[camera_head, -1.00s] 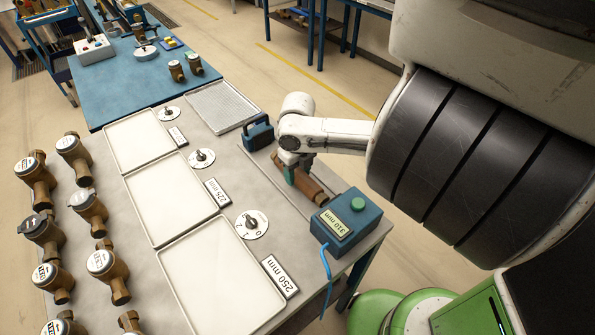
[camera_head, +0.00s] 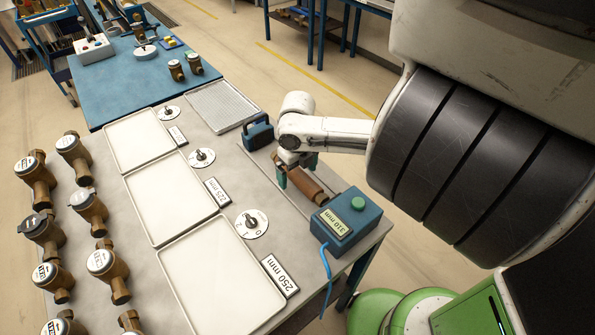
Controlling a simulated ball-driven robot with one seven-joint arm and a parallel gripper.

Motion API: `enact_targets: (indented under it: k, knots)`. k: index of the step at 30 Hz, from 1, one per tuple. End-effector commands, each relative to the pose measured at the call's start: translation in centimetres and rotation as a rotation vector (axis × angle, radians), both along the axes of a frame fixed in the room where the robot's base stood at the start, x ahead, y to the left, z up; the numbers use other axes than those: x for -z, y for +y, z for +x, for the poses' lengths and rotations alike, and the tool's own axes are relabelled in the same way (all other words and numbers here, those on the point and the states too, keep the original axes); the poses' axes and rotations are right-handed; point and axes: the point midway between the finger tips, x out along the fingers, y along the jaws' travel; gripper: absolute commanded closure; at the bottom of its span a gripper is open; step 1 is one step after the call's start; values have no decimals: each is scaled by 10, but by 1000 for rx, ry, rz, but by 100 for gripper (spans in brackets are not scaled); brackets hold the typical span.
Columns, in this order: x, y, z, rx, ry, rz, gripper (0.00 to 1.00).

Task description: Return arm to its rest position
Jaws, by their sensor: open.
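My gripper (camera_head: 297,172) points down at the end of my white arm, over the right side of the grey bench. Its green-tipped fingers are apart. A brown cylindrical meter body (camera_head: 306,184) lies between the dark blue block (camera_head: 257,134) and the blue 310 mm box (camera_head: 346,222). The fingers are at the far end of this body, one on its left side; the view does not show whether they touch it. Part of the body is hidden by my gripper.
Several brass meters (camera_head: 85,205) stand at the left. Three white trays (camera_head: 222,280) run along the bench middle, with round dials (camera_head: 252,224) and length labels beside them. A blue cable (camera_head: 326,275) hangs from the 310 mm box. A blue table (camera_head: 130,75) stands behind.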

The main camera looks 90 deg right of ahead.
Motion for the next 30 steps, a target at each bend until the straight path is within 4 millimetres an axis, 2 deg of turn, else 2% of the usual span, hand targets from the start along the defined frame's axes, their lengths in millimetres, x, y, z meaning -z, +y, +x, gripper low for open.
enact_targets:
  k: [30]
  knots:
    - [-64, -1, 0, -1, 0, -2, 0]
